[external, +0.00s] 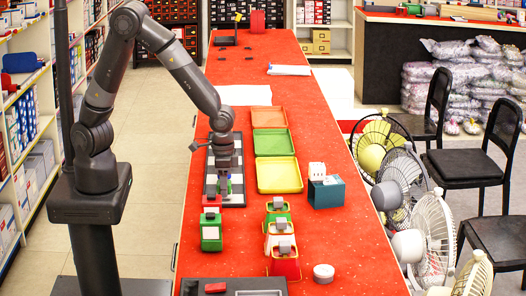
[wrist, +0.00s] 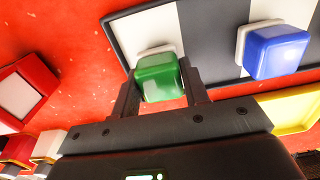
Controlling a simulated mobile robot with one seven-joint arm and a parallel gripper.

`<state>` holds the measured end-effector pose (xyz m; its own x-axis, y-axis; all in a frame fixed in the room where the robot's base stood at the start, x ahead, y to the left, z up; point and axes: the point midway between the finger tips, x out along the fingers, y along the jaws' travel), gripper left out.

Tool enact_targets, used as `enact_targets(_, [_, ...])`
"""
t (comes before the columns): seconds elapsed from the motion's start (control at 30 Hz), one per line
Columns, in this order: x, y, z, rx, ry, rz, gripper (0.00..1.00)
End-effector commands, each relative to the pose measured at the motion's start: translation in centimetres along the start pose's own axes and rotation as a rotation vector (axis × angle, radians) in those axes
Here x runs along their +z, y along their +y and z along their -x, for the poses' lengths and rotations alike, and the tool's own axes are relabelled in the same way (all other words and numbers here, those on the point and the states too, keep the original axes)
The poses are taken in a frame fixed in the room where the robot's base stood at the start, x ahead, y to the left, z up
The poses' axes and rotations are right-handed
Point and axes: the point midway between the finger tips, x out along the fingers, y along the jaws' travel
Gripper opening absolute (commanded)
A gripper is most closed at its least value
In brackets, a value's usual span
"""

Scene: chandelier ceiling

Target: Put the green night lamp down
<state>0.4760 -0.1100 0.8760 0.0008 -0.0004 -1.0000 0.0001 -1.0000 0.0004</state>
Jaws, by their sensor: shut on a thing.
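The green night lamp (wrist: 160,82) is a small green block with a white base, held between the two fingers of my gripper (wrist: 159,92) in the wrist view. Its white base faces the black, white and grey checkered board (wrist: 212,30), near a corner of it. I cannot tell whether the base touches the board. A blue night lamp (wrist: 277,54) with a white base is on the board to the right. In the external view my gripper (external: 223,186) points down over the near end of the board (external: 236,199); the lamp is small and partly hidden there.
Red table (external: 330,240). Several coloured lamps (external: 280,240) stand in front.

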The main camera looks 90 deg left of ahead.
Motion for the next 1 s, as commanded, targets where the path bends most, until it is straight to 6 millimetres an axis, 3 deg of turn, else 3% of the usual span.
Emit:
enact_targets(0.07, [0.0, 0.0, -0.2, 0.0, -0.001, 0.001, 0.18])
enact_targets(0.1, [0.0, 0.0, -0.2, 0.0, 0.0, 0.001, 0.43])
enact_targets(0.33, [0.0, 0.0, -0.2, 0.0, 0.0, 0.0, 0.61])
enact_targets(0.67, [0.0, 0.1, 0.2, 0.0, 0.001, -0.001, 0.63])
enact_targets(0.83, [-0.1, 0.1, 2.4, 0.003, 0.004, -0.001, 0.63])
enact_targets(1.0, [-0.1, 0.1, 6.1, 0.002, 0.005, -0.002, 0.63])
